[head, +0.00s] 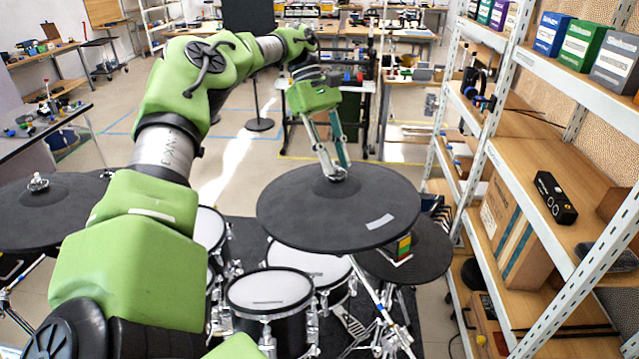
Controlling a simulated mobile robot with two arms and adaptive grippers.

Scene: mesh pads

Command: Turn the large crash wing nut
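The large crash cymbal (300,215) is a dark round mesh pad in the middle of the head view, with a pale label near its right front edge. My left gripper (335,172) reaches down from above to the middle of this pad. Its fingertips are at the wing nut (339,175), one on each side as far as I can see. The fingers hide most of the nut, and they look closed around it. My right gripper is not in view.
A smaller dark cymbal (40,205) with its own nut is at the left. Another dark pad (425,255) sits lower right, partly under the large crash. White-topped drums (270,290) stand below. Shelves (560,180) with boxes line the right side.

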